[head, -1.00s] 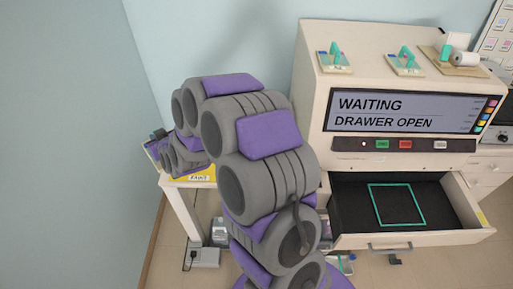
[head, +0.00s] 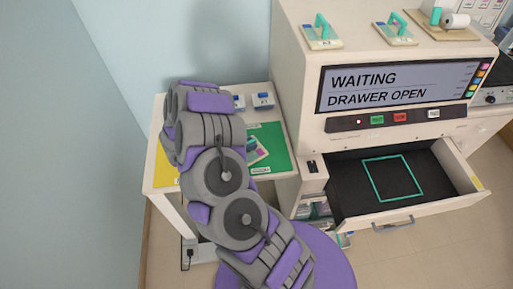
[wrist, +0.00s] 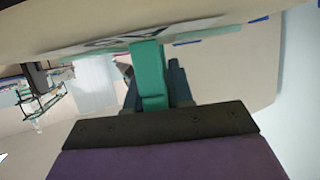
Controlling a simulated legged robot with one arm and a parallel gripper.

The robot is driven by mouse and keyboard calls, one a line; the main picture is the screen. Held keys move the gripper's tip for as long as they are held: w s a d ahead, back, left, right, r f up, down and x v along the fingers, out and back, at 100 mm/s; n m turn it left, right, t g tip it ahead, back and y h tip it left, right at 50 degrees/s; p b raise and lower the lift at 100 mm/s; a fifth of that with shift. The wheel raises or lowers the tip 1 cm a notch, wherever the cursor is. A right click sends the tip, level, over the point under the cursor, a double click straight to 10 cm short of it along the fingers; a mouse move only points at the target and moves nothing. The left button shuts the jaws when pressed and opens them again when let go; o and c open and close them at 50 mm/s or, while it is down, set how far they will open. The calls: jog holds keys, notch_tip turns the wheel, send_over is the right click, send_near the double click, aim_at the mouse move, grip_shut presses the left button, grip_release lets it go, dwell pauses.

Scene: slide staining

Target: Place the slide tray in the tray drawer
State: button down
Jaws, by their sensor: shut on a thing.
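In the head view, my arm hides the gripper and the held tray. The open tray drawer (head: 345,200) sticks out from the front of the white machine at the right. Its dark floor bears a teal square outline (head: 393,178) with nothing on it.
The machine's display (head: 390,88) reads "WAITING DRAWER OPEN". Trays with teal handles (head: 321,34) (head: 397,28) stand on its top, beside a white roll (head: 455,20). A side table at the left has a green mat (head: 278,142) and a yellow mat (head: 165,170).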

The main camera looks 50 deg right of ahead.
jog(key=s+a+f+m+g+y, duration=0.25)
jog(key=s+m+g, duration=0.25)
jog(key=s, duration=0.8)
jog(key=w+d+b, duration=0.1)
jog(key=w+d, duration=0.1)
jog(key=w, duration=0.2)
jog(key=w+d+b, duration=0.1)
jog(key=w+d, duration=0.1)
jog(key=w, duration=0.3)
jog(key=w+d+f+b, duration=0.1)
jog(key=w+d, duration=0.2)
jog(key=w, duration=0.2)
jog(key=shift+w+d, duration=0.1)
jog(key=shift+d+f+b, duration=0.15)
jog(key=shift+f+b, duration=0.6)
jog(key=shift+f, duration=1.1)
jog(key=shift+r, duration=0.1)
jog(key=c, duration=1)
grip_release()
